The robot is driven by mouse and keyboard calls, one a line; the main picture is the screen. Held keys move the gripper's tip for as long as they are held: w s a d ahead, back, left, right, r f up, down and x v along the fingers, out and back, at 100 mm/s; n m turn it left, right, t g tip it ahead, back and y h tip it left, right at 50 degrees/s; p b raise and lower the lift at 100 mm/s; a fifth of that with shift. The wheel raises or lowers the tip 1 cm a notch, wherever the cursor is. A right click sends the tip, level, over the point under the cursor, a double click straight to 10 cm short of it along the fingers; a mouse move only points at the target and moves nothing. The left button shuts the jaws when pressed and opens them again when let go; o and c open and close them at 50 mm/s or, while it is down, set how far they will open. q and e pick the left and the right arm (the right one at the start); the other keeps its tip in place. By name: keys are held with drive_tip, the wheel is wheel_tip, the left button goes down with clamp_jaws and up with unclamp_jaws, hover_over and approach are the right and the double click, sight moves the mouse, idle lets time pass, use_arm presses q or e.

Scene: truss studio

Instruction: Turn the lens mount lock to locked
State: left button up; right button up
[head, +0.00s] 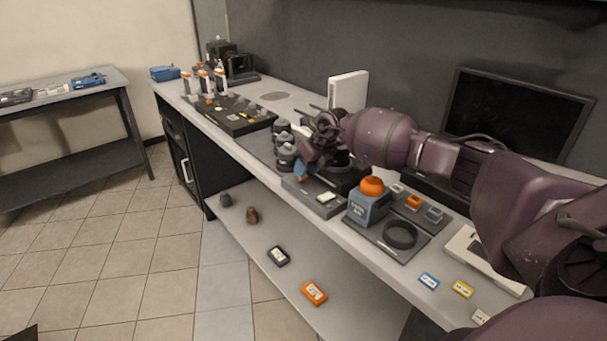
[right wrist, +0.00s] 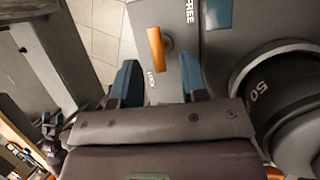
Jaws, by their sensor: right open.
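An orange lock lever (right wrist: 156,48) stands on a grey plate (right wrist: 212,50) in the right wrist view. The word FREE is printed to its right and smaller lettering, apparently LOCK, below it. A round dark lens part marked 50 (right wrist: 262,88) lies to the right. My right gripper (right wrist: 158,64) is open, its two blue-grey fingers on either side of the lever's lower end; contact cannot be told. In the head view my right gripper (head: 304,168) is over the dark mount unit (head: 343,180) and hides the lever. My left gripper is out of view.
Several dark lenses (head: 285,155) stand to the left. A monitor (head: 515,112) is behind my arm. A lower shelf (head: 275,280) holds small items.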

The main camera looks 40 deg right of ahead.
drive_tip(key=shift+x, duration=1.1)
drive_tip(key=shift+c, duration=0.4)
